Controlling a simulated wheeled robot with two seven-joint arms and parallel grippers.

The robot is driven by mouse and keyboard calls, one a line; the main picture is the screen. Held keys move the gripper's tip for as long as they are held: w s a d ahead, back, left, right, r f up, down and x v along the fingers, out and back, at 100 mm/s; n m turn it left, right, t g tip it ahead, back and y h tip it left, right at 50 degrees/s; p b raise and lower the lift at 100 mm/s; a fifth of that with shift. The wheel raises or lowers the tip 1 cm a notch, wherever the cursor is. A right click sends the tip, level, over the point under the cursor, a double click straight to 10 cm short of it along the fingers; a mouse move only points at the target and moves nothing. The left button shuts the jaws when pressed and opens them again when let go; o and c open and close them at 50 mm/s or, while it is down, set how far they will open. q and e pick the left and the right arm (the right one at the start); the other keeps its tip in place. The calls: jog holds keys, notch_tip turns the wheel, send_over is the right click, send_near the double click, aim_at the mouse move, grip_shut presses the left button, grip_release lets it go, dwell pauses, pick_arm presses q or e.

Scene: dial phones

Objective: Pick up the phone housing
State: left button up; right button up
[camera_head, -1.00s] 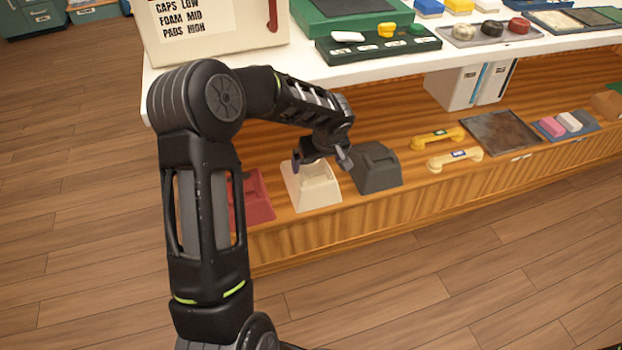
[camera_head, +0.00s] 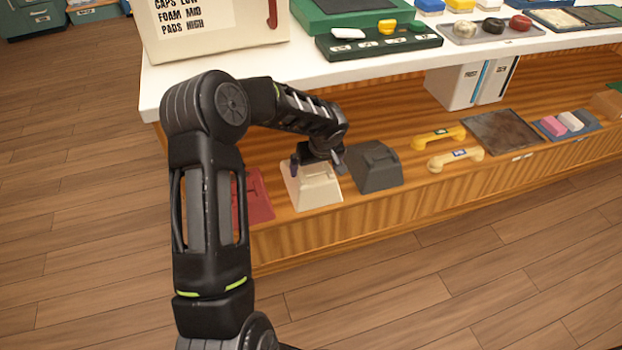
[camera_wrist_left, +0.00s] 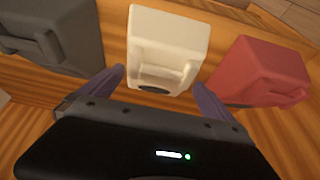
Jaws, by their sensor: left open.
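Three phone housings stand in a row on the lower wooden shelf: a red one (camera_head: 254,197), a cream one (camera_head: 314,188) and a dark grey one (camera_head: 374,167). My left gripper (camera_head: 318,168) is open, above the back part of the cream housing. In the left wrist view, the cream housing (camera_wrist_left: 168,45) lies ahead, between the lines of the two purple-grey fingers (camera_wrist_left: 162,95). The red housing (camera_wrist_left: 262,70) is at the right there and the grey housing (camera_wrist_left: 52,32) at the left. Nothing is held. My arm partly hides the red housing in the head view.
The white upper counter (camera_head: 400,62) overhangs the shelf behind the arm. A white binder box (camera_head: 468,84) stands under it.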

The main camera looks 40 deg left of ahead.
pick_arm(q)
jog(key=shift+c, duration=0.2)
jog(key=c, duration=1.8)
